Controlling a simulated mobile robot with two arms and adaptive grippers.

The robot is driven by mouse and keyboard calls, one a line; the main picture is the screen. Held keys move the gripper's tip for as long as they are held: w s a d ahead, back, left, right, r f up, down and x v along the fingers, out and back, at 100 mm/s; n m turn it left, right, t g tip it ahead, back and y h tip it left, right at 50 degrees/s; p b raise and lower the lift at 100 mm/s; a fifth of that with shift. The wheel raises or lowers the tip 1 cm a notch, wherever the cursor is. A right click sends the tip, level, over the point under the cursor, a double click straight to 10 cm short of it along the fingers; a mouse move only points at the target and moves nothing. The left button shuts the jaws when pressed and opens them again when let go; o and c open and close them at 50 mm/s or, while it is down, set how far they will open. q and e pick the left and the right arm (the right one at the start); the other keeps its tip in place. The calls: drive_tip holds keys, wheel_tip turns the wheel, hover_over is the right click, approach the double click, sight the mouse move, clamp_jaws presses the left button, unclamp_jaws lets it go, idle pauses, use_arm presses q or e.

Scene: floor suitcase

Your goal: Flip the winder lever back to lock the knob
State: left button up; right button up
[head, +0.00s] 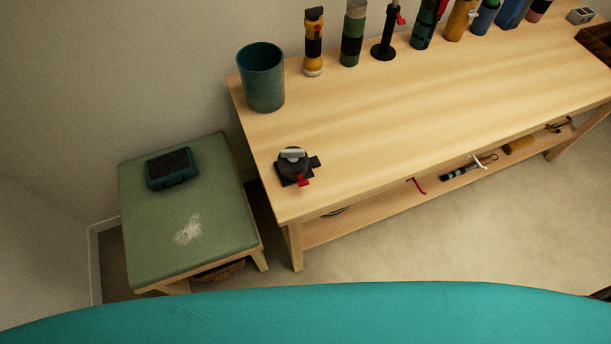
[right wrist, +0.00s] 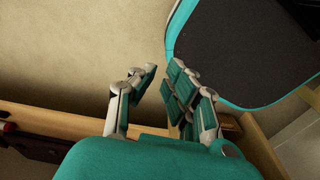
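A small winder device (head: 294,166) sits on the near left corner of the wooden table in the head view. It has a dark square base, a round dark knob with a pale silver bar (head: 293,154) across its top, and a red tab (head: 303,181) at the front. I cannot tell for sure which part is the lever. My right gripper (right wrist: 162,69) shows only in the right wrist view. Its teal-padded fingers are partly open, with a narrow empty gap between the tips. The winder is not visible in that view. My left gripper is in neither view.
A teal cup (head: 262,80) stands behind the winder on the wooden table (head: 400,100). Several bottles and tools line the back edge. A green stool (head: 150,230) with a dark teal box (head: 172,169) stands left. The tabletop right of the winder is clear.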

drive_tip(key=shift+t, duration=0.3)
drive_tip(key=w+r, duration=0.2)
drive_tip(key=w+a+r, duration=0.1)
drive_tip(key=w+r, duration=0.2)
drive_tip(key=w+r+p, duration=0.1)
drive_tip(key=w+r, duration=0.1)
drive_tip(key=w, duration=0.1)
drive_tip(key=shift+w+a+r, duration=0.1)
drive_tip(key=shift+a+r, duration=0.2)
clamp_jaws()
drive_tip(key=w+a+r+t+p, duration=0.1)
drive_tip(key=w+r, duration=0.3)
drive_tip(key=r, duration=0.7)
drive_tip(key=w+a+r+t+p, duration=0.1)
drive_tip(key=w+r, duration=0.3)
drive_tip(key=r, duration=0.7)
drive_tip(key=w+a+r+t, duration=0.15)
drive_tip(key=w+r, duration=0.25)
drive_tip(key=r, duration=0.6)
drive_tip(key=w+a+r+t+y, duration=0.1)
drive_tip(key=w+a+r+t, duration=0.1)
drive_tip(key=w+a+r, duration=0.2)
drive_tip(key=w+a+r+n+t+y, duration=0.1)
drive_tip(key=w+a+r+t+y, duration=0.1)
drive_tip(key=a, duration=0.7)
wheel_tip(320, 180, up, 3)
drive_tip(key=shift+w+r+t+y, duration=0.15)
drive_tip(key=shift+w+t+y, duration=0.15)
drive_tip(key=shift+w+t, duration=0.6)
